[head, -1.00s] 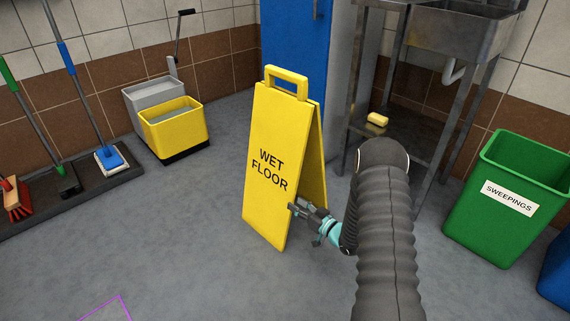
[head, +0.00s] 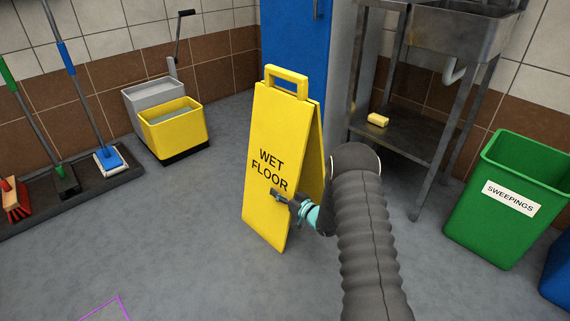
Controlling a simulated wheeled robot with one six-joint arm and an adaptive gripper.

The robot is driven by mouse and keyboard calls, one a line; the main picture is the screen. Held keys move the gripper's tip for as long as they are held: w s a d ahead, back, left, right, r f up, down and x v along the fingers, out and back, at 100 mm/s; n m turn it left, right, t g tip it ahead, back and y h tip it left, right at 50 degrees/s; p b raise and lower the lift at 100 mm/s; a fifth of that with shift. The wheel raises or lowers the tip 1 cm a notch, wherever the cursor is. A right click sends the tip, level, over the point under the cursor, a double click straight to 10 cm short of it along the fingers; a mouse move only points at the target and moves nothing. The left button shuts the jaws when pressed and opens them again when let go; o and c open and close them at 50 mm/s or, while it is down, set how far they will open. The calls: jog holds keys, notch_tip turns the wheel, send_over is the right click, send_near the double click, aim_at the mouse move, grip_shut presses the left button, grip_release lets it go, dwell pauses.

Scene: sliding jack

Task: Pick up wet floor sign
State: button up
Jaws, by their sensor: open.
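The yellow wet floor sign (head: 266,150) stands upright on the grey floor in the middle of the head view. It is an A-frame with a loop handle (head: 287,80) at its top. My gripper (head: 276,196) is open and low in front of the sign's front panel, just under the lettering, near its right edge. It covers a small part of the panel. I cannot tell whether it touches the panel. The handle is clear and well above my gripper.
A yellow and grey mop bucket (head: 173,128) stands at the left rear. Brushes and mops rest on a dark rack (head: 85,189). A metal sink stand (head: 415,135) and green bin (head: 505,200) are on the right. A purple outline (head: 105,308) marks the open floor at front left.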

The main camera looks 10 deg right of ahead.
grip_shut()
jog(key=shift+r, duration=0.15)
